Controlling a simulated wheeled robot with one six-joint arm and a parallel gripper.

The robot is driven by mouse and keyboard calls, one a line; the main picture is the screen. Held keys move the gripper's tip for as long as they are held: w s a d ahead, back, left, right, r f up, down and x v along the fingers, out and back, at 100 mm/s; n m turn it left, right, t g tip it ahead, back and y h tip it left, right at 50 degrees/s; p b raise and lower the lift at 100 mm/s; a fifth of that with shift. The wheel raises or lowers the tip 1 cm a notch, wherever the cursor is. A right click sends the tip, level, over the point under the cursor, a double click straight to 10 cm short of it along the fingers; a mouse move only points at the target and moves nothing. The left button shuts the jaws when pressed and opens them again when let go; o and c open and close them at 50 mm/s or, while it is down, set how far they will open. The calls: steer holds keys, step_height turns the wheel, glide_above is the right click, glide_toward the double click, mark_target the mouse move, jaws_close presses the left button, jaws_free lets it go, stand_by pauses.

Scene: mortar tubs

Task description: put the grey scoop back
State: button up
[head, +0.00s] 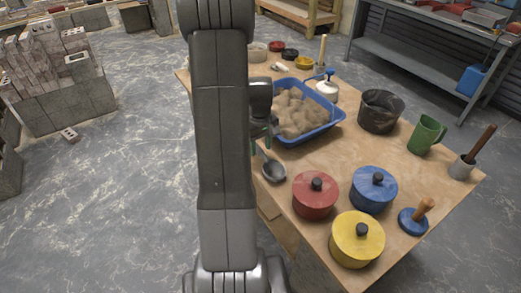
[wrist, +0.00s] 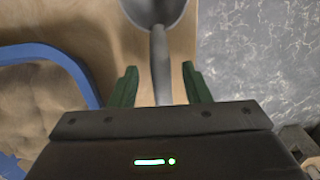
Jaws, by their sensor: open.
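The grey scoop (head: 273,171) lies at the left edge of the wooden table, between the blue tray (head: 325,127) and the red pot (head: 315,196). Its round bowl points toward the front, and its handle runs back under my gripper (head: 262,136). In the wrist view the scoop's handle (wrist: 161,66) lies between the two green fingers of my gripper (wrist: 160,84), with gaps on both sides. My gripper is open. The handle's end is hidden behind my gripper body, and the bowl is cut off at the top of the wrist view.
The blue tray holds a heap of sand (head: 296,108). A blue pot (head: 373,190), a yellow pot (head: 357,240), a blue float (head: 413,221), a dark bucket (head: 380,111) and a green jug (head: 427,134) stand on the table (head: 399,159). Open floor lies left of it.

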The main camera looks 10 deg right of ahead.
mark_target(261, 150)
step_height(261, 150, up, 10)
stand_by(0.3)
step_height(261, 150, down, 12)
steer(key=shift+s+r, duration=0.1)
steer(key=shift+r, duration=2.6)
steer(key=shift+f, duration=0.15)
